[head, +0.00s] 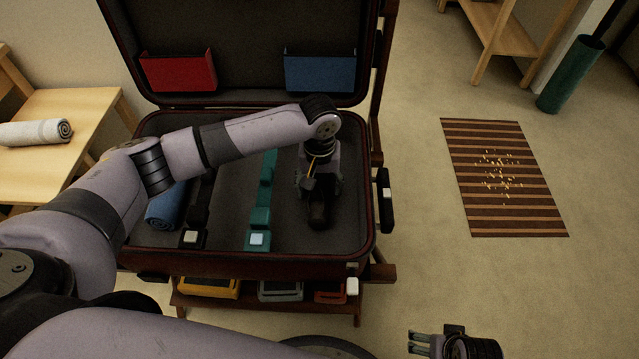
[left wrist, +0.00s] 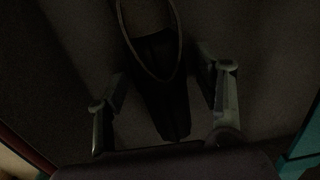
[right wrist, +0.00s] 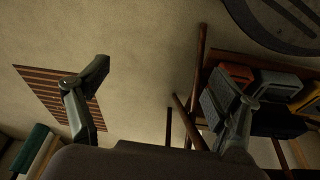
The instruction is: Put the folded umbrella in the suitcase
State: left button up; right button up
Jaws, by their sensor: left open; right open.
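The open suitcase (head: 350,225) rests on a low wooden stand. The dark folded umbrella (head: 319,212) appears to lie in its right part, partly hidden by my left gripper (head: 314,188). In the left wrist view, a dark tapered shape that looks like the umbrella (left wrist: 164,85), with a thin loop, lies between the spread fingers of my left gripper (left wrist: 167,95). The fingers are apart from it on both sides. That view is very dark. My right gripper (head: 420,345) is open and empty, low at the front right outside the suitcase.
A teal strap (head: 266,185) and a dark strap run along the suitcase floor. A blue roll (head: 165,208) lies at its left. A rolled towel (head: 38,132) is on the wooden bench. Colored boxes (head: 280,290) sit below the suitcase. A striped mat (head: 480,205) lies right on open floor.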

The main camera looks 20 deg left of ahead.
aim_at(320, 183)
pick_arm(q)
jog(key=shift+r, duration=0.35)
notch_tip(320, 183, up, 10)
jog(key=p, duration=0.3)
jog(key=shift+r, duration=0.75)
pick_arm(e)
jog(key=s+f, duration=0.3)
jog(key=f, duration=0.7)
jog(key=shift+s+d+g, duration=0.15)
jog(key=shift+s+g, duration=0.05)
jog(key=shift+g, duration=0.2)
jog(key=shift+s, duration=0.1)
